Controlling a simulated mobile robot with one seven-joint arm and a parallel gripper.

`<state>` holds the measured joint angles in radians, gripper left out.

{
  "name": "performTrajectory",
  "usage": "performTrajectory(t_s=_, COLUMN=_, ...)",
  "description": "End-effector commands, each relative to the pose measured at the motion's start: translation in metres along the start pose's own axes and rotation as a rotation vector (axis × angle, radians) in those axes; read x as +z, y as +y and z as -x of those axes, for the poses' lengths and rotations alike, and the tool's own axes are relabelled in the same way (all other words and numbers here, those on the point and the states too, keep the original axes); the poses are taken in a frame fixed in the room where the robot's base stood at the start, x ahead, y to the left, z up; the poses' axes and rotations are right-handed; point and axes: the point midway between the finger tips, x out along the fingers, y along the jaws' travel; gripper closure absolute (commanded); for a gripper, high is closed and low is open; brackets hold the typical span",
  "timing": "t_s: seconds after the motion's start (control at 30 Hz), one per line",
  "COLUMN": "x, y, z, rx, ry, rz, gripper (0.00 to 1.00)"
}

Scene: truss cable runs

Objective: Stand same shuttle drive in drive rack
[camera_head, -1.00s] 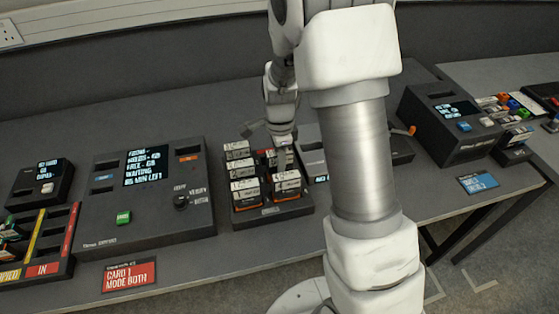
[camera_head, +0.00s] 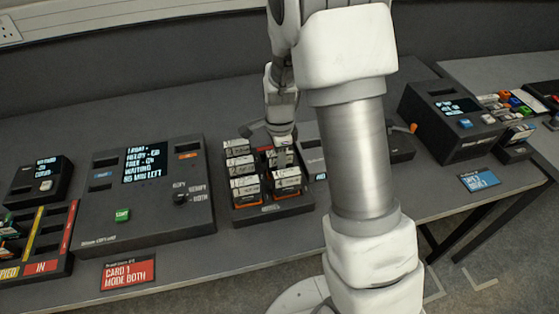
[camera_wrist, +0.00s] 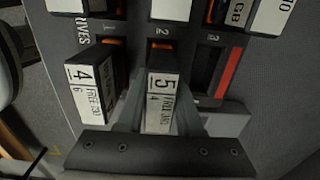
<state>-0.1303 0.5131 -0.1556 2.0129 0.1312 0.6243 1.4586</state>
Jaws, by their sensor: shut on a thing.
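The drive rack (camera_head: 272,210) is a dark block on the bench, holding several upright drives with white labels. In the wrist view its slots are marked 1, 2 and 3. My gripper (camera_wrist: 160,125) is shut on a drive labelled 5 (camera_wrist: 161,92), which stands at slot 2; whether it is fully seated I cannot tell. A drive labelled 4 (camera_wrist: 84,90) stands beside it at slot 1. Slot 3 (camera_wrist: 207,70) is empty, with a red strip along it. In the head view my gripper (camera_head: 283,153) is over the rack's right column, and its fingers are partly hidden.
A dark console (camera_head: 145,195) with a screen, green button and knob stands left of the rack. A red card (camera_head: 128,272) lies in front of it. Another console (camera_head: 455,118) stands at the right, beyond my arm. A blue card (camera_head: 479,181) lies at the bench edge.

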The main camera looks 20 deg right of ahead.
Motion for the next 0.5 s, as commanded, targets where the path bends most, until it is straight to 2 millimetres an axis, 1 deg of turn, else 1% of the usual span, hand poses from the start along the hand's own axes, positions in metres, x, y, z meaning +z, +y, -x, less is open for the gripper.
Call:
performTrajectory(t_s=0.2, x=-0.0001, y=-0.0003, z=0.0006, rx=-0.001, ry=0.0, rz=0.0, gripper=1.0)
performTrajectory(t_s=0.23, x=-0.0001, y=-0.0003, z=0.0006, rx=-0.001, ry=0.0, rz=0.0, gripper=0.63)
performTrajectory(t_s=0.37, x=-0.0002, y=-0.0002, z=0.0005, rx=0.0, ry=0.0, rz=0.0, gripper=0.4)
performTrajectory(t_s=0.4, x=-0.0001, y=-0.0002, z=0.0005, rx=0.0, ry=0.0, rz=0.0, gripper=0.33)
performTrajectory(t_s=0.43, x=-0.0002, y=-0.0001, z=0.0005, rx=0.0, ry=0.0, rz=0.0, gripper=0.3)
performTrajectory(t_s=0.5, x=-0.0002, y=-0.0001, z=0.0004, rx=0.0, ry=0.0, rz=0.0, gripper=0.3)
